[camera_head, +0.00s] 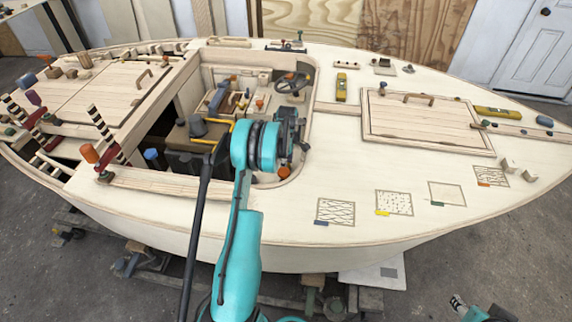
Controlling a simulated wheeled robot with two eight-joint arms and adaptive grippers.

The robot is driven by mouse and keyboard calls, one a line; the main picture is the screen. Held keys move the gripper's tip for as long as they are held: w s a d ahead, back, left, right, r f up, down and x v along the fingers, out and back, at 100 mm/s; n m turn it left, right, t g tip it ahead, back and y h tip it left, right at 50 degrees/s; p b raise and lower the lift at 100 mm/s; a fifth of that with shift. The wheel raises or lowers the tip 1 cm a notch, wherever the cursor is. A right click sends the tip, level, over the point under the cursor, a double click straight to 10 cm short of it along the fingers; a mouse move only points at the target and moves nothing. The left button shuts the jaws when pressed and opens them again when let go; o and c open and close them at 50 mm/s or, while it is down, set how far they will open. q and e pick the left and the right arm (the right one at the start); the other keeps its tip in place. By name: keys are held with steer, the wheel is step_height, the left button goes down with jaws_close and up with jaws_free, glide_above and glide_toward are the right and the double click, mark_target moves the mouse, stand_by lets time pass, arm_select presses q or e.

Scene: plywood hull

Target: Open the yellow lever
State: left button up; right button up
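A yellow bar-like part (207,141) shows in the cockpit, just left of my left arm's teal joint. It looks like the yellow lever, but the arm covers part of that area, so its full shape and position are unclear. My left arm reaches up from the bottom into the cockpit opening. Its dark end, the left gripper (291,122), is above the cockpit's right part, apart from the yellow part in the picture. Its fingers are too small and covered to read. My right gripper (458,302) is at the bottom right, off the hull, and its fingers are unclear.
The pale plywood hull deck (340,170) surrounds the cockpit. A steering wheel (292,83) is at the cockpit's back right. Yellow level-like bars (341,87) lie on the deck. A wooden hatch (425,122) is at right.

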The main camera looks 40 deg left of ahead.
arm_select(q)
steer(key=shift+d+n, duration=0.1)
steer(key=shift+n, duration=0.6)
steer(key=shift+w, duration=0.1)
steer(key=o, duration=1.2)
steer(key=shift+f, duration=0.1)
steer(key=shift+c, duration=0.2)
